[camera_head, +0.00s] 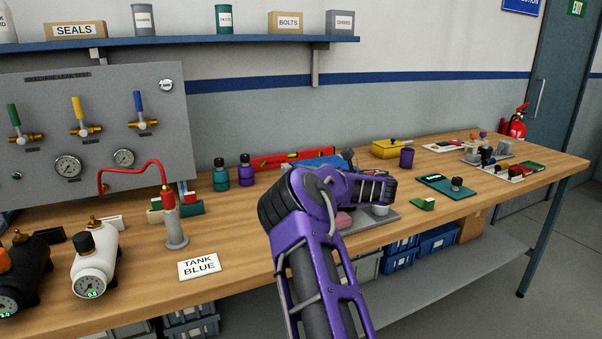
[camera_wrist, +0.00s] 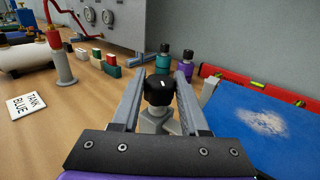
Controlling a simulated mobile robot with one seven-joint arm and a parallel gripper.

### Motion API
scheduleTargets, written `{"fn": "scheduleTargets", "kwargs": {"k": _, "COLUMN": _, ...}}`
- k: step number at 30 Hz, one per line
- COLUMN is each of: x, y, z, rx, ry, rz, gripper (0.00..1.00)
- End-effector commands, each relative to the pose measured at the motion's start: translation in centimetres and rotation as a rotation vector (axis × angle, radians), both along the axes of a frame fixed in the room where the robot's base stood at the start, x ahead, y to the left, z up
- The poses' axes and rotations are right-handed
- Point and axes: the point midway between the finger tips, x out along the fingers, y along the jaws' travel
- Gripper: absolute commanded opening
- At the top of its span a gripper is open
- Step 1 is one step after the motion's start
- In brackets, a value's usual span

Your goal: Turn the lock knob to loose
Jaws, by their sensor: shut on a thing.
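A black lock knob (camera_wrist: 159,90) with a small white mark on top sits on a light grey post (camera_wrist: 155,120) in the wrist view. My gripper (camera_wrist: 158,86) has its two grey fingers on either side of the knob, shut on it. The white mark points roughly away from the wrist camera. In the head view my purple arm hides the knob and my fingertips. A grey base plate (camera_head: 380,222) shows partly beside my arm.
A blue block with a worn pale patch (camera_wrist: 262,122) stands close on the right in the wrist view. A red level (camera_head: 290,158) and teal and purple bottles (camera_head: 221,175) stand behind.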

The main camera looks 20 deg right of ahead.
Motion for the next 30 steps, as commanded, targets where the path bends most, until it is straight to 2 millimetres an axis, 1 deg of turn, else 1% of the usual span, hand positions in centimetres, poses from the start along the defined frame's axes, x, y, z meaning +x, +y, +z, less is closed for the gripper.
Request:
{"fn": "scheduleTargets", "kwargs": {"k": 1, "x": -0.01, "y": -0.23, "z": -0.05, "rx": -0.001, "ry": -0.001, "rz": 0.034, "gripper": 0.00}}
{"fn": "scheduleTargets", "kwargs": {"k": 6, "x": -0.01, "y": -0.16, "z": -0.06, "rx": -0.002, "ry": 0.000, "rz": 0.139, "gripper": 0.00}}
{"fn": "scheduleTargets", "kwargs": {"k": 12, "x": 0.01, "y": -0.09, "z": -0.03, "rx": -0.002, "ry": -0.001, "rz": 0.218, "gripper": 0.00}}
{"fn": "scheduleTargets", "kwargs": {"k": 19, "x": 0.03, "y": -0.02, "z": 0.00, "rx": 0.000, "ry": -0.001, "rz": 0.261, "gripper": 0.00}}
{"fn": "scheduleTargets", "kwargs": {"k": 30, "x": 0.05, "y": 0.05, "z": 0.02, "rx": 0.001, "ry": -0.001, "rz": 0.268, "gripper": 0.00}}
